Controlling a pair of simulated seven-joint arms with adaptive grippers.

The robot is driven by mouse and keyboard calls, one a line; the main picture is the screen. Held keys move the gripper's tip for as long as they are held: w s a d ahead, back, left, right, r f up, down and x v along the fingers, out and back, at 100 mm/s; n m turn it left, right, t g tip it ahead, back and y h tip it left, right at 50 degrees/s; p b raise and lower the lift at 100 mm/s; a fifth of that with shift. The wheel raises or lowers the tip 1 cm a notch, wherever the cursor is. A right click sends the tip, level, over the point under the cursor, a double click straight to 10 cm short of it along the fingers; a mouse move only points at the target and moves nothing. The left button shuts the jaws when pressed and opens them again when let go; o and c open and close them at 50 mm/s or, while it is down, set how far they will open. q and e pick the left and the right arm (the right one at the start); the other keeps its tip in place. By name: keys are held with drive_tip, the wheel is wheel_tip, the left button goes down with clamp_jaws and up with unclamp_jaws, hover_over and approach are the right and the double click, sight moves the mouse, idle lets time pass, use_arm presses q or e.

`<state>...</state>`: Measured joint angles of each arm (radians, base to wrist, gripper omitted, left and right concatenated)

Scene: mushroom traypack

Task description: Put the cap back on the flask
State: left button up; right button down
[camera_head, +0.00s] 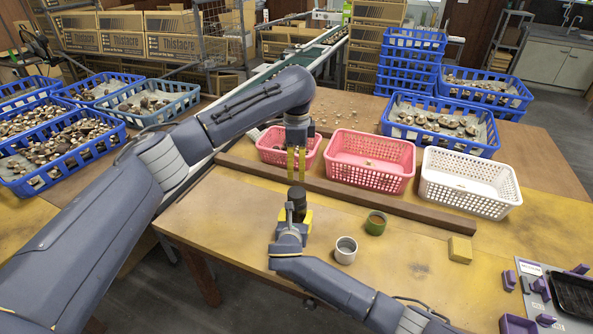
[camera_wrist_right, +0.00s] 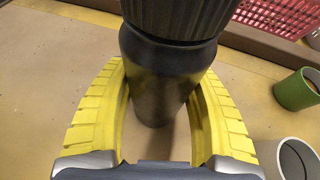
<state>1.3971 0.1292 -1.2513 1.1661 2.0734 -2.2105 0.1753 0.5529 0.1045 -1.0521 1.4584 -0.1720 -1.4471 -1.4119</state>
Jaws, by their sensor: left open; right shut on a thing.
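The dark flask (camera_head: 298,208) stands upright at the middle of the table, and it also fills the middle of the right wrist view (camera_wrist_right: 158,85). A ribbed dark cap (camera_wrist_right: 180,14) sits on its top, with a groove between them; I cannot tell how tightly it is seated. My right gripper (camera_head: 300,218) is shut around the flask's body, its yellow fingers on both sides in the wrist view (camera_wrist_right: 160,120). My left gripper (camera_head: 296,172) points down, open and empty, just above the cap (camera_head: 297,193).
A green cup (camera_head: 375,223) and a grey-white cup (camera_head: 345,250) stand right of the flask. A yellow block (camera_head: 460,249) lies farther right. A wooden bar (camera_head: 400,205) runs behind, before the pink baskets (camera_head: 372,178) and white basket (camera_head: 470,199). The table's left front is clear.

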drive_tip(key=shift+c, duration=1.9)
unclamp_jaws()
drive_tip(key=v, duration=1.2)
drive_tip(key=shift+f, duration=0.1)
